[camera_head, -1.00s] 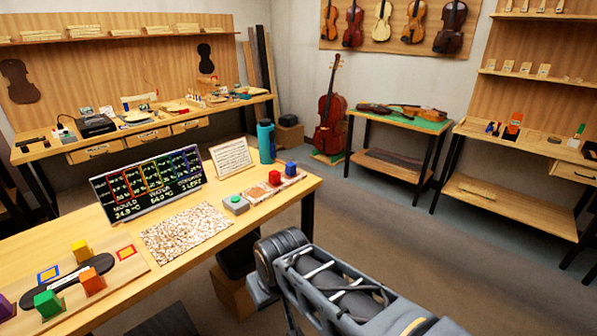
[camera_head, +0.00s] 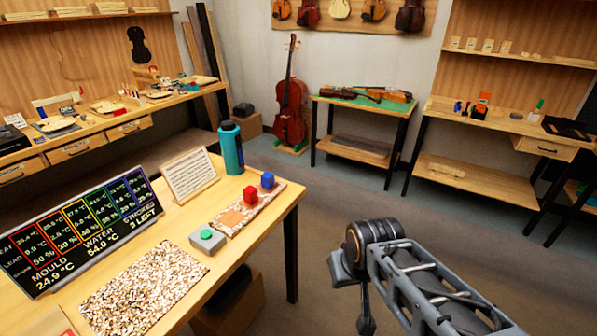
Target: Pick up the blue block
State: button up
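My arm shows at the lower right, apart from the bench and the blocks.
A teal bottle (camera_head: 231,147) stands behind the blocks. A grey box with a green button (camera_head: 207,237), a dark display board (camera_head: 77,225) and a music-sheet stand (camera_head: 189,174) are also on the bench. Open floor lies to the right.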

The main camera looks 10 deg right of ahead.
aim_at(267, 178)
jog(key=u, duration=0.1)
jog(key=i, duration=1.05)
jog(key=u, duration=0.75)
